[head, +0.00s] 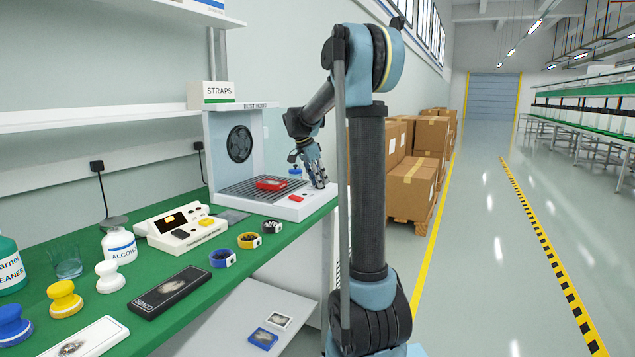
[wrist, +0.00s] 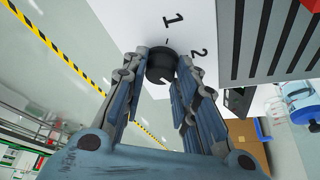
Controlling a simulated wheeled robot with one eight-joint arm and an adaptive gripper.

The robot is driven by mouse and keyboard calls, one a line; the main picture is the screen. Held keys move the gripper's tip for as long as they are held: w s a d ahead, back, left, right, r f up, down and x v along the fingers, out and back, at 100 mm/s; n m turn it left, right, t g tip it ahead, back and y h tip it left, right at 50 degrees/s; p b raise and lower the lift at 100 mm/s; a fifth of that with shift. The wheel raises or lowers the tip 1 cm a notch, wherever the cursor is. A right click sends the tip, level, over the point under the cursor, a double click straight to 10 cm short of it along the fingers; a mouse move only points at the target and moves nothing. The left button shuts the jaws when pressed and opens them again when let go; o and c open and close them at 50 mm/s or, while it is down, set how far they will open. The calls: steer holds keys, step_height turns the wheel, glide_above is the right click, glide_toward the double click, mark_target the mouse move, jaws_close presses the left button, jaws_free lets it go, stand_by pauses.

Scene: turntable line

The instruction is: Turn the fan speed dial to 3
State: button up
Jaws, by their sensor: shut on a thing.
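The dust hood (head: 212,160) stands at the far end of the green bench, with a round fan grille (head: 240,144) in its back panel. My gripper (head: 319,183) reaches down at the right end of its white base. In the wrist view, my gripper (wrist: 162,58) is shut on the black fan speed dial (wrist: 160,66), one finger on each side. Printed numerals 1 (wrist: 173,18) and 2 (wrist: 199,54) show beside the dial. A 3 is not visible. A short pale line shows on the dial's lower part. My gripper hides the dial in the head view.
A red block (head: 271,184) lies on the hood's slatted grille (head: 250,190), near a small red switch (head: 296,198). A blue-topped item (head: 295,169) is behind. Cartons (head: 411,188) stand beyond the bench; the aisle (head: 490,230) is clear.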

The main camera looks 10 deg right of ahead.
steer(key=shift+w+a, duration=0.15)
steer(key=shift+a, duration=0.05)
steer(key=o, duration=1)
steer(key=shift+a+f, duration=0.1)
steer(key=shift+o, duration=0.2)
steer(key=v, duration=1.2)
